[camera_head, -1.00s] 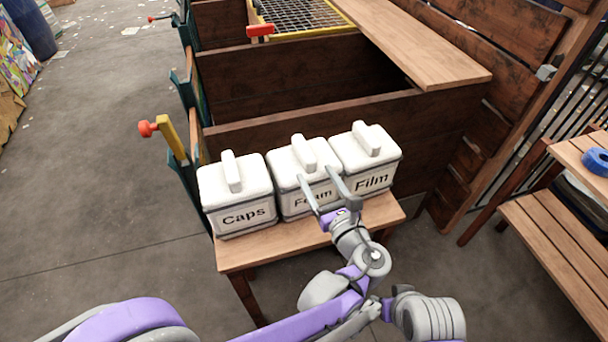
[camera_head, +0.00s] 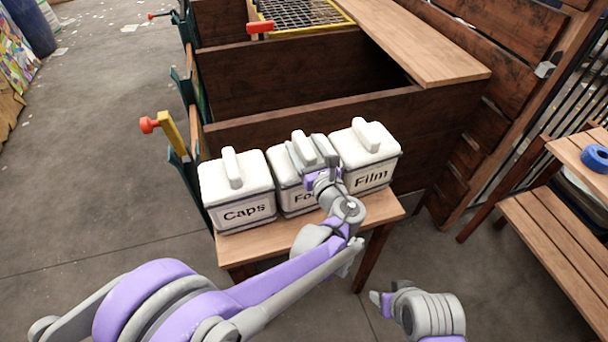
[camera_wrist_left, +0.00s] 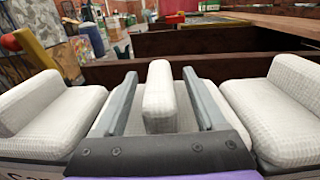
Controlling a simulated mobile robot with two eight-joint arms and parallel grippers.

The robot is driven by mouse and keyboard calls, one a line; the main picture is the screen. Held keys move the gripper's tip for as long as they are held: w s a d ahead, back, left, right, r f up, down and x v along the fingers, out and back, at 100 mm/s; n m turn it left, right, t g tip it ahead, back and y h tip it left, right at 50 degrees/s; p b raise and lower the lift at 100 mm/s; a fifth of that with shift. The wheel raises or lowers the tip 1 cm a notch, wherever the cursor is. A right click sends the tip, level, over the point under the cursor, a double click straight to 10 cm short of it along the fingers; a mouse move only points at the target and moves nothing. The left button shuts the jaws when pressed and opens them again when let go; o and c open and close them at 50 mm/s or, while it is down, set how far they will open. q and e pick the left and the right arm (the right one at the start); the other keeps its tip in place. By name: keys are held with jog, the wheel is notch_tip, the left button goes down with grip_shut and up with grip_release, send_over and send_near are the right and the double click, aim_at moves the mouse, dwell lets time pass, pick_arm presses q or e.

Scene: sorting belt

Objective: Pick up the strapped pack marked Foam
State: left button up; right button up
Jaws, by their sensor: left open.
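The Foam pack (camera_head: 287,189) is a white box with a raised white handle, in the middle of three packs on a small wooden table (camera_head: 243,250). Its label is partly hidden by my arm. My left gripper (camera_head: 313,150) is open at the top of this pack. In the left wrist view the two fingers (camera_wrist_left: 160,98) stand on either side of the pack's handle (camera_wrist_left: 158,97), with a gap on each side. My right gripper (camera_head: 384,303) shows only in part at the lower right, away from the packs.
The Caps pack (camera_head: 236,190) stands close on the left and the Film pack (camera_head: 366,158) close on the right. A dark wooden bin (camera_head: 300,117) is right behind the table. A shelf with blue tape (camera_head: 597,158) is at the right.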

pick_arm(q)
grip_shut()
dwell(1.3)
